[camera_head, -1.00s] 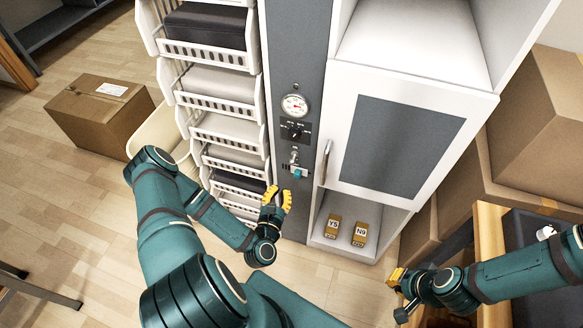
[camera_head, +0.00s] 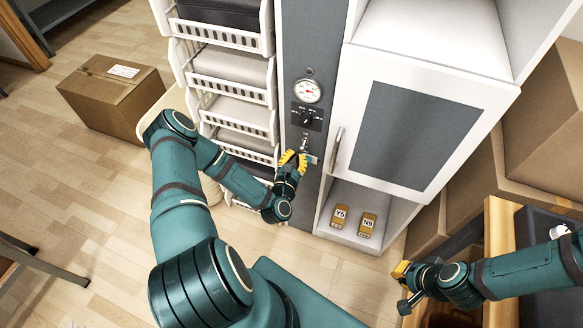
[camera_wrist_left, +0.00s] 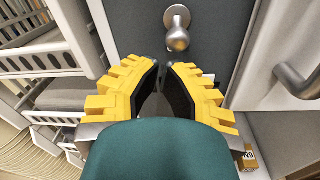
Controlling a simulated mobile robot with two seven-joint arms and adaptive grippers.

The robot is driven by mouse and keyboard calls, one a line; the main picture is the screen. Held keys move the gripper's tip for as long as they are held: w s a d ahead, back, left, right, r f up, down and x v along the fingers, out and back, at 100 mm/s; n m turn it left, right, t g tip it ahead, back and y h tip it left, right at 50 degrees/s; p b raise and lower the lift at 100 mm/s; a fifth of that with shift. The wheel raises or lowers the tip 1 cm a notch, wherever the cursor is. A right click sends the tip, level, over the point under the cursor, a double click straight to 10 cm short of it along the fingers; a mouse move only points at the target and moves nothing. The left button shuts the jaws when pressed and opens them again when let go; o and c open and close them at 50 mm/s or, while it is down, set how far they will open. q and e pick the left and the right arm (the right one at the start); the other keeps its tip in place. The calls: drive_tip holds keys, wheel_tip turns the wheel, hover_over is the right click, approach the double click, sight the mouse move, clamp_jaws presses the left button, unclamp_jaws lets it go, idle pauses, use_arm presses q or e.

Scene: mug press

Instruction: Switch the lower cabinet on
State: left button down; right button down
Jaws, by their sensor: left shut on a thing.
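A grey column panel carries a round dial gauge (camera_head: 307,91), a black rotary switch (camera_head: 306,118) under it, and a small metal valve (camera_head: 304,145) below that. My left gripper (camera_head: 293,158) is at the valve, its yellow fingers shut on the small lever there, mostly hidden by the fingers. In the left wrist view the yellow fingertips (camera_wrist_left: 167,66) nearly meet just below a round metal knob (camera_wrist_left: 177,38). My right gripper (camera_head: 402,273) is at the lower right, away from the panel; its finger gap is unclear.
The white cabinet door (camera_head: 420,128) with a metal handle (camera_head: 336,148) stands right of the panel. Two labelled yellow-brown blocks (camera_head: 367,224) sit on the shelf below. White baskets (camera_head: 235,112) are stacked left. A cardboard box (camera_head: 110,92) is on the floor.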

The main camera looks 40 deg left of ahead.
use_arm(q)
drive_tip(key=shift+w+a, duration=0.25)
drive_tip(key=shift+w, duration=0.45)
drive_tip(key=shift+r, duration=0.1)
drive_tip(key=shift+s+r+g+p, duration=0.1)
drive_tip(key=shift+s+g+p, duration=0.05)
drive_tip(key=shift+g+p, duration=0.3)
